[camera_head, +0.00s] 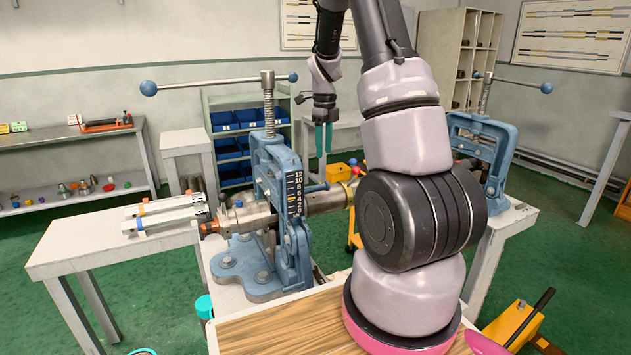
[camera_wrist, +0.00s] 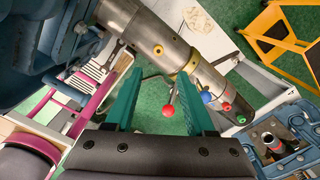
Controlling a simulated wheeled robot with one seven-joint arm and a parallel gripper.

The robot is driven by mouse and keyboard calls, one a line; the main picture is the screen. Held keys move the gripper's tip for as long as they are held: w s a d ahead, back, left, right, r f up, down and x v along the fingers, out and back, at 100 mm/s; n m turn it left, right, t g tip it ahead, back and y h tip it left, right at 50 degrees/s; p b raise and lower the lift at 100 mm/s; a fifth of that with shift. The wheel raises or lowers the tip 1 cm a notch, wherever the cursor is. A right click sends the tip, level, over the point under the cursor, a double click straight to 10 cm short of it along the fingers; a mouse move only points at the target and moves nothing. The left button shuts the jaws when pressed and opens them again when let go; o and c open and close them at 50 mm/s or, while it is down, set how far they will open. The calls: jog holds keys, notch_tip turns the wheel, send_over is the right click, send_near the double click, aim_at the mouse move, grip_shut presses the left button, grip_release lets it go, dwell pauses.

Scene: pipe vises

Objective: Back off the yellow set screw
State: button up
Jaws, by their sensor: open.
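A steel pipe (camera_wrist: 140,32) runs diagonally across the wrist view and is held by a blue vise (camera_head: 262,185) in the head view. A small yellow round piece with a dark centre (camera_wrist: 158,50), which looks like the yellow set screw, sits on the pipe's side. A yellow collar (camera_wrist: 190,62) is farther along, with a red ball on a lever (camera_wrist: 168,111) near it. Blue (camera_wrist: 206,97), red (camera_wrist: 227,106) and green (camera_wrist: 240,118) knobs follow. My gripper (camera_head: 324,154) is open and empty, its teal fingers pointing down above the pipe; the wrist view (camera_wrist: 160,78) shows nothing clearly gripped between them.
A second blue vise (camera_head: 485,145) stands at the right behind my arm. Long-handled screw bars (camera_head: 220,84) reach out above the vises. A wooden tabletop (camera_head: 270,325) is bare in front. A yellow stand (camera_wrist: 275,30) shows on the green floor.

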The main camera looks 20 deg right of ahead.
jog(key=f, duration=1.1)
jog(key=shift+a, duration=0.2)
jog(key=shift+c, duration=0.2)
jog(key=shift+r, duration=0.1)
grip_shut()
